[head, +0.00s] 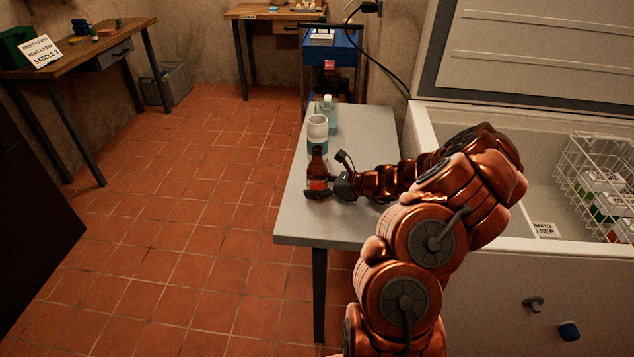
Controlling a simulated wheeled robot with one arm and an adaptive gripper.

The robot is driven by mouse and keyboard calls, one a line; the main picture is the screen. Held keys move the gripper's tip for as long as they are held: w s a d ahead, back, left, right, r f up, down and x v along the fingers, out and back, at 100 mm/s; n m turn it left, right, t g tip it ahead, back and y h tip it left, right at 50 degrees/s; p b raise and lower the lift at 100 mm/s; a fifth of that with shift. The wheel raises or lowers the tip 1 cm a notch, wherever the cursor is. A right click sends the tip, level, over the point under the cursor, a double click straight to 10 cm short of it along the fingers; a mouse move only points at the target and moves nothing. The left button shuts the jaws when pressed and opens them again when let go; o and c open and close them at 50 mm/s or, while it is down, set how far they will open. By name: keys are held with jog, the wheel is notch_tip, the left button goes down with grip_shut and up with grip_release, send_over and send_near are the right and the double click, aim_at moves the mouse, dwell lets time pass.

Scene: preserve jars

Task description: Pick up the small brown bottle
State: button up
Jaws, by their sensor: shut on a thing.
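The small brown bottle (317,165) stands upright at the left side of a grey table (300,228), in the head view. It has a dark cap and an orange-red band low on its body. My gripper (322,187) reaches in from the right and is shut on the bottle's lower part. One dark finger shows low in front of the bottle; the other side of the grip is partly hidden. I cannot tell whether the bottle's base touches the table.
A white cylindrical container (318,128) and a clear bluish bottle (328,110) stand just behind the brown bottle. An open chest freezer (480,262) with a white wire basket (577,165) is on the right. The tabletop's front part is clear. Tiled floor (190,215) lies open to the left.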

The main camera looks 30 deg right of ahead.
aim_at(326, 176)
jog(key=shift+r, duration=1.5)
jog(key=shift+s+r, duration=0.1)
jog(key=shift+r, duration=0.25)
jog(key=s+a, duration=0.1)
jog(key=s, duration=0.4)
jog(key=s+a+r+b, duration=0.1)
jog(key=s, duration=0.4)
jog(key=s+a+b, duration=0.1)
jog(key=s, duration=0.4)
jog(key=shift+s+a+r, duration=0.15)
jog(key=shift+a, duration=0.2)
jog(key=o, duration=0.8)
jog(key=c, duration=0.7)
